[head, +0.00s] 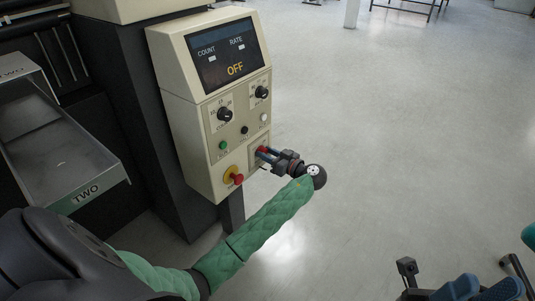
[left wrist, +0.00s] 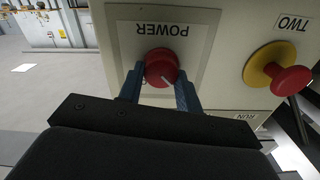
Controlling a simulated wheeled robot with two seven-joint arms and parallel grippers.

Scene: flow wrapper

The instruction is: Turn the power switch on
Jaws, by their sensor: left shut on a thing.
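The power switch is a red round knob (left wrist: 161,66) under an upside-down POWER label in the left wrist view. A white line on its face points toward the lower right there. In the head view the knob (head: 262,150) sits low on the right of the cream control panel (head: 207,160). My left gripper (head: 266,154) has its blue fingers on both sides of the knob and is shut on it. The panel display (head: 228,54) reads OFF. My right gripper (head: 480,290) is at the bottom right, its blue fingers apart, with nothing seen between them.
A red push button on a yellow base (head: 233,177) is just left of the knob. Green (head: 222,145), black (head: 244,130) and white (head: 264,117) buttons and two black dials lie above. A metal tray marked TWO (head: 92,188) is at left. The floor at right is open.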

